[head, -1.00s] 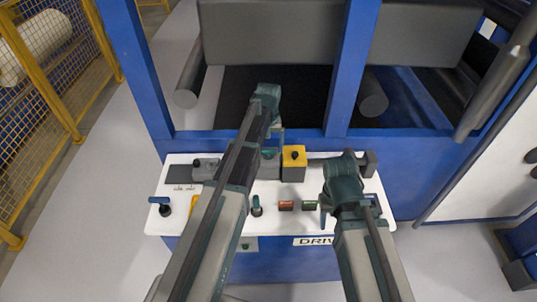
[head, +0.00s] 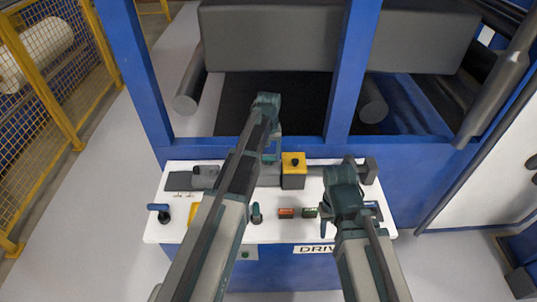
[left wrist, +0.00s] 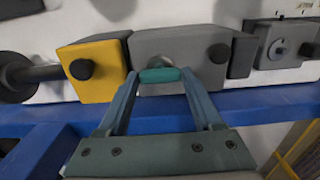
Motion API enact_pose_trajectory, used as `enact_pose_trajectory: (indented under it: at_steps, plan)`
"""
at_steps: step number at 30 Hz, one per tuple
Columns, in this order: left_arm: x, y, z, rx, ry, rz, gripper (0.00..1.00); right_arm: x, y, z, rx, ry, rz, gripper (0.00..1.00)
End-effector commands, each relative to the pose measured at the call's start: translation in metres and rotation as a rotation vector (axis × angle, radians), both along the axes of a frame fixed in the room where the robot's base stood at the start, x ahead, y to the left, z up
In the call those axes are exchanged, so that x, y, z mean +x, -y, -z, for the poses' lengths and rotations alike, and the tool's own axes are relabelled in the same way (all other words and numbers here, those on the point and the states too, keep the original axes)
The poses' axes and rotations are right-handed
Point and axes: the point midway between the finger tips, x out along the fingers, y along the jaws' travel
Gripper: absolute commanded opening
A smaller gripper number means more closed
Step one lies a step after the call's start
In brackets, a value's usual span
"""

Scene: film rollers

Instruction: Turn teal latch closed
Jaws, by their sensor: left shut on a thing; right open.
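The teal latch (left wrist: 160,75) is a small rounded bar on the front of a grey block (left wrist: 178,58), seen in the left wrist view. It lies nearly level in that picture. My left gripper (left wrist: 161,85) is shut on it, with one finger at each end. In the head view my left gripper (head: 272,150) reaches down to the back of the white panel, left of a yellow block, and its arm hides most of the latch. My right gripper (head: 326,224) is open over the panel's right part; its fingers are partly hidden.
The yellow block (head: 293,170) with a black knob stands close beside the grey block. The white panel (head: 272,228) carries a blue-handled valve (head: 160,212), a teal switch (head: 257,212) and red and green buttons. A blue frame post (head: 352,75) rises behind.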

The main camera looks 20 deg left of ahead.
Motion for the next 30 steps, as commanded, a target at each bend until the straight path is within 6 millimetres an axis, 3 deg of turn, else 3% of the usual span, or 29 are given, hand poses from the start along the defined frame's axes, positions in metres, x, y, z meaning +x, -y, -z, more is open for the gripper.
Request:
enact_pose_trajectory:
  at_steps: [11, 30]
  plan:
    - [-0.0001, 0.0, 0.0, 0.0, 0.0, 0.173, 0.12, 0.0, 0.0, 0.0, 0.0, 0.0, 0.0, 0.5]
    - [0.0, 0.0, 0.0001, 0.0, 0.0, 0.776, 0.12, 0.0, 0.0, 0.0001, 0.0, 0.0, 0.0, 0.5]
